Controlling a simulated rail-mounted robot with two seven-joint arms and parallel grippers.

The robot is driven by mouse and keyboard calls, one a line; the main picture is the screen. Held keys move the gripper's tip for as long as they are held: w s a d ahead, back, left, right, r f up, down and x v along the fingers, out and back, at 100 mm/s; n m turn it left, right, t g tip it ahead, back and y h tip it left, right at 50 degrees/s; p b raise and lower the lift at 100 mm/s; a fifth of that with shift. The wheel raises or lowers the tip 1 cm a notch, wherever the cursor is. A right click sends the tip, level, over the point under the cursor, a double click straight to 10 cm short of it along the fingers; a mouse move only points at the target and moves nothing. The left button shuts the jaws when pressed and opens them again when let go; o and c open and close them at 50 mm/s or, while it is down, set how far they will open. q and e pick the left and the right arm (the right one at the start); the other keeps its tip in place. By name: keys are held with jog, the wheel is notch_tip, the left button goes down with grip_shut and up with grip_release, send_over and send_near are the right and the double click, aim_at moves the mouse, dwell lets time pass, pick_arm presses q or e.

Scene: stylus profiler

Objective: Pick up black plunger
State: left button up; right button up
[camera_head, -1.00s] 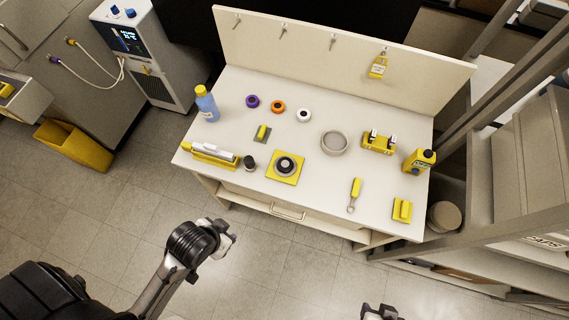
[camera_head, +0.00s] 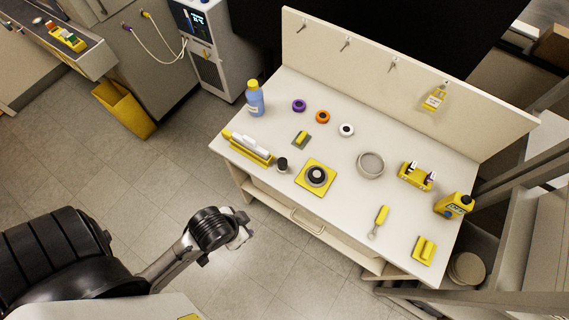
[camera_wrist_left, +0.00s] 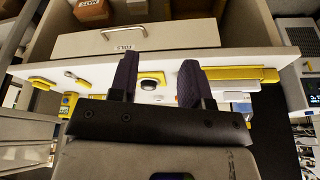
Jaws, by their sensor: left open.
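A small black cylinder (camera_head: 282,165), which may be the black plunger, stands near the table's front edge. It is beside the yellow holder with a white tube (camera_head: 248,150). A round black-topped piece (camera_head: 317,175) sits on a yellow plate to its right; I cannot tell which of the two is the plunger. My left gripper (camera_head: 243,234) is open and empty, in front of the table's edge and apart from both. In the left wrist view, the black-topped piece (camera_wrist_left: 151,84) shows between my open fingers (camera_wrist_left: 157,85). The small cylinder is not clearly visible there. My right gripper is out of view.
The white table (camera_head: 335,215) also carries a blue bottle (camera_head: 255,102), several rings, a grey dish (camera_head: 371,165), and a yellow-handled tool (camera_head: 381,219). A drawer (camera_wrist_left: 140,38) lies under the front edge.

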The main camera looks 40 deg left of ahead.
pick_arm(q)
jog(key=shift+o, duration=0.4)
jog(key=shift+o, duration=1.6)
jog(key=shift+w, duration=0.1)
